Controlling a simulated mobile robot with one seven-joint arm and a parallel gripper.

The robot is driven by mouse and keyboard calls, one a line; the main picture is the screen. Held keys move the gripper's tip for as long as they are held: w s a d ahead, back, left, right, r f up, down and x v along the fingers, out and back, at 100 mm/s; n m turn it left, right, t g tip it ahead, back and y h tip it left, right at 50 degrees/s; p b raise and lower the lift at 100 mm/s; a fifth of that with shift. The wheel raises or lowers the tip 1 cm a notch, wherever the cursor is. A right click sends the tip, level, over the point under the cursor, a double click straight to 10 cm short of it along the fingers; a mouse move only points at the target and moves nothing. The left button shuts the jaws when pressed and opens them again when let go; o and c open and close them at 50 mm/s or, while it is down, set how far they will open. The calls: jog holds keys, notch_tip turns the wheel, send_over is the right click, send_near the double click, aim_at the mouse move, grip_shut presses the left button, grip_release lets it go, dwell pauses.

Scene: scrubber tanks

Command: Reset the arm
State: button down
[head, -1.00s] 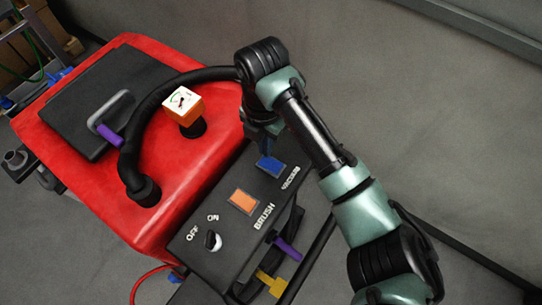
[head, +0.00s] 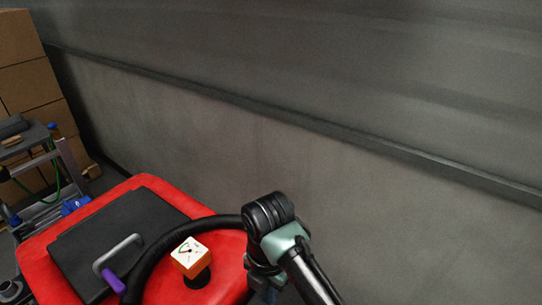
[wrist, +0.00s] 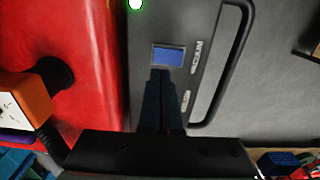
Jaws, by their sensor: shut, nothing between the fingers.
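My gripper (wrist: 162,78) is shut and empty in the wrist view. Its dark fingertips appear just below the blue switch (wrist: 168,56) marked VACUUM on the black control panel (wrist: 205,25). Whether they touch the panel I cannot tell. In the head view my arm is bent over the right side of the red scrubber tank (head: 165,215), and the gripper end is mostly hidden at the bottom edge.
A black lid with a purple-gripped handle (head: 113,280) lies left. Boxes (head: 30,80) and a cart (head: 40,160) are at the far left. A grey wall is behind.

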jog(key=w+a+r+m+t+y+b, duration=0.2)
jog(key=w+a+r+m+t, duration=0.1)
jog(key=w+a+r+t, duration=0.25)
jog(key=w+a+r+m+t+y+b, duration=0.1)
jog(key=w+a+r+m+t+y, duration=0.2)
jog(key=a+r, duration=0.5)
notch_tip(320, 180, up, 16)
jog(key=m+t+y+b, duration=0.2)
jog(key=m+t, duration=0.4)
jog(key=t, duration=0.1)
jog(key=s+d+r+m+t+h+b, duration=0.1)
jog(key=s+d+r+m+t+h, duration=0.2)
jog(key=s+d+r+m+t, duration=0.3)
jog(key=s+d+r+m+t+h+b, duration=0.2)
jog(key=s+d+r+m+t+h, duration=0.2)
jog(key=s+r+m, duration=0.6)
jog(key=d+r+t, duration=0.2)
jog(key=d, duration=0.1)
jog(key=shift+d+r+m, duration=0.15)
jog(key=shift+d+m, duration=0.15)
jog(key=shift+m, duration=0.1)
